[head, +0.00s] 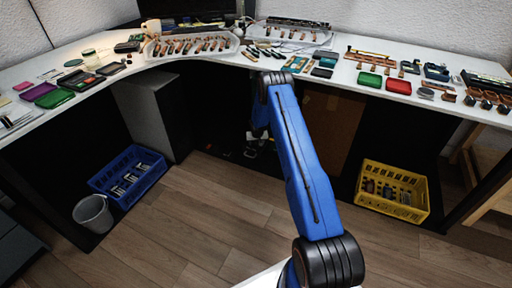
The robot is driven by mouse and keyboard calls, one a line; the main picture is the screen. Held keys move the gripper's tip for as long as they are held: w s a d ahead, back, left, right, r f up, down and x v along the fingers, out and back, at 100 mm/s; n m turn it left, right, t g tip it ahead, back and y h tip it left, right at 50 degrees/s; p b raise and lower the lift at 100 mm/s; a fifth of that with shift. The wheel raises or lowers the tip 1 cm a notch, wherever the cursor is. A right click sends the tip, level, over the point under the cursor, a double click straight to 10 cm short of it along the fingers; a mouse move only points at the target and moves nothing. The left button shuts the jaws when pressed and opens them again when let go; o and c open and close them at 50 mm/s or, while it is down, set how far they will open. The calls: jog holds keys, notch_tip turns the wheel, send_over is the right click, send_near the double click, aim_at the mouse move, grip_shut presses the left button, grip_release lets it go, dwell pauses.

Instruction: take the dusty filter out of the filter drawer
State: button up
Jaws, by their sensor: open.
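I cannot make out the filter drawer or a dusty filter in the head view. My blue arm rises from the bottom of the picture to a dark joint, then bends down in front of the desk. My gripper (256,144) is small and dark at the end of this bend, over the shadowed space below the desk. It is open, and I see nothing held in it. The dark background hides its fingertips' exact outline.
A curved white desk (215,68) carries trays, tools and small parts. A grey cabinet (152,112) stands under its left part. A blue crate (128,178), a grey bin (93,213) and a yellow crate (391,207) stand on the floor. The wooden floor in front is clear.

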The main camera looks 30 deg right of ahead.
aim_at(256, 145)
jog(key=c, duration=0.8)
jog(key=shift+r, duration=0.1)
notch_tip(256, 145, up, 10)
jog(key=shift+f, duration=0.1)
jog(key=shift+s, duration=0.1)
